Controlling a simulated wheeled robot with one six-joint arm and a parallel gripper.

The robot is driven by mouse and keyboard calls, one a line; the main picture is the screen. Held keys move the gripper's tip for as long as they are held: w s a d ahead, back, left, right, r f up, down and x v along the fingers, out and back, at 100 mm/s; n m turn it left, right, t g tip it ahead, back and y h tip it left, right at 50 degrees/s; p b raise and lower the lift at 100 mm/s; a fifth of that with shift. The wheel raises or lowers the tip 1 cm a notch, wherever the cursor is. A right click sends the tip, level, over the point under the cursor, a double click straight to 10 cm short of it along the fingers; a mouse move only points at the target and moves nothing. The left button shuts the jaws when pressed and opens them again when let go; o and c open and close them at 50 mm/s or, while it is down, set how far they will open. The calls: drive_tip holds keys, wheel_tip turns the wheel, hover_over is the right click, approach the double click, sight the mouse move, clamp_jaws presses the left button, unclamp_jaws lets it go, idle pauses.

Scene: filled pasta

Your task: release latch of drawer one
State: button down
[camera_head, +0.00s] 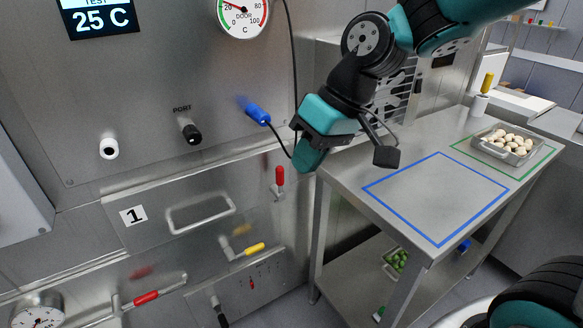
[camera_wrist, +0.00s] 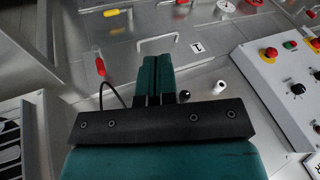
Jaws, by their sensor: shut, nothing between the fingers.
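Drawer one is the steel front with a "1" label (camera_head: 133,215) and a bar handle (camera_head: 201,213); label (camera_wrist: 197,48) and handle (camera_wrist: 158,42) also show in the wrist view. A small upright latch with a red grip (camera_head: 279,176) stands at the drawer's right upper side. The same red grip (camera_wrist: 99,64) is left of my fingers in the wrist view. My gripper (camera_head: 307,157) is shut and empty. In the head view its teal fingers are to the right of and slightly above the red grip, apart from it. The fingertips (camera_wrist: 157,61) show clearly in the wrist view.
A yellow-gripped lever (camera_head: 254,248) and a red-gripped lever (camera_head: 146,298) sit lower down. A blue plug (camera_head: 257,114) on a black cable hangs near the port knob (camera_head: 188,131). A steel table (camera_head: 350,165) stands at the right with a tray (camera_head: 484,148) of pasta.

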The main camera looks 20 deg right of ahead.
drive_tip(key=w+d+f+m+t, duration=0.1)
drive_tip(key=w+d+f, duration=0.2)
drive_tip(key=w+d, duration=0.2)
drive_tip(key=w+d+f+m+t, duration=0.1)
drive_tip(key=w+d+f, duration=0.2)
drive_tip(key=w, duration=0.6)
drive_tip(key=w+d+f+m+t+b, duration=0.1)
drive_tip(key=w+d+f, duration=0.3)
drive_tip(key=w+d, duration=0.3)
drive_tip(key=shift+m+y, duration=0.3)
drive_tip(key=shift+y, duration=0.1)
drive_tip(key=shift+d, duration=0.1)
drive_tip(key=p, duration=0.2)
approach(277, 181)
drive_tip(key=shift+w+f, duration=1.45)
drive_tip(key=shift+w, duration=0.25)
drive_tip(key=shift+a, duration=0.3)
